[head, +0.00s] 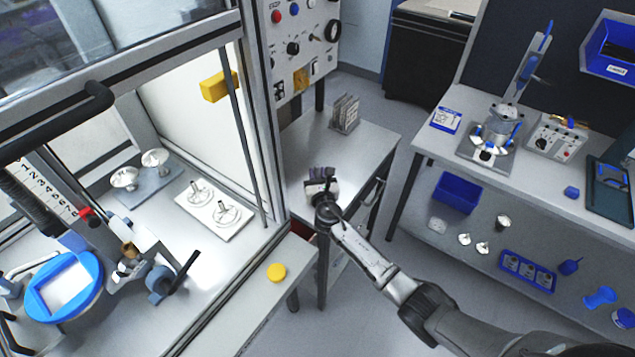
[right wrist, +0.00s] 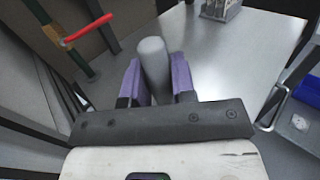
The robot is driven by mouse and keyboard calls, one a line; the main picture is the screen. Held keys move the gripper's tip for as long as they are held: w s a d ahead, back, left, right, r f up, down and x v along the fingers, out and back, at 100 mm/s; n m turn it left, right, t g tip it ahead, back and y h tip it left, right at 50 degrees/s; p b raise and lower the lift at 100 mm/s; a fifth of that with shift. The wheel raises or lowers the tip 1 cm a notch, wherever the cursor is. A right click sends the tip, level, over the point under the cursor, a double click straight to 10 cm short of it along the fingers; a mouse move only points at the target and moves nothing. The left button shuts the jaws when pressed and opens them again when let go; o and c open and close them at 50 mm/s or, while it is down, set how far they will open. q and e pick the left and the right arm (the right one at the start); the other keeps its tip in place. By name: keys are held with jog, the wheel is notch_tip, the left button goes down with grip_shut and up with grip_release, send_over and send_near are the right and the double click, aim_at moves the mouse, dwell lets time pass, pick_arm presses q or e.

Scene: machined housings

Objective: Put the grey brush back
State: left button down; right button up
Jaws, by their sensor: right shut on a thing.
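My right gripper (head: 321,181) is over the small grey side table (head: 370,148), near its left part in the head view. In the right wrist view its two purple finger pads (right wrist: 157,80) are shut on the grey brush (right wrist: 152,58), one on each side. The brush shows as a smooth grey rounded cylinder pointing away from the gripper. Its lower end is hidden, and I cannot tell whether it touches the table. In the head view the gripper hides most of the brush. My left gripper does not show clearly in either view.
A rack of thin plates (head: 345,114) stands at the table's back. The open machine enclosure is at left, its frame post (head: 262,120) close to my right gripper. A yellow disc (head: 277,272) lies on the front ledge. A workbench (head: 440,150) stands at right.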

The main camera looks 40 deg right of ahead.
notch_tip(320, 180, down, 2)
jog(key=shift+f+b, duration=0.15)
jog(key=shift+b, duration=0.2)
jog(key=shift+f, duration=0.15)
jog(key=shift+f, duration=0.15)
jog(key=o, duration=0.9)
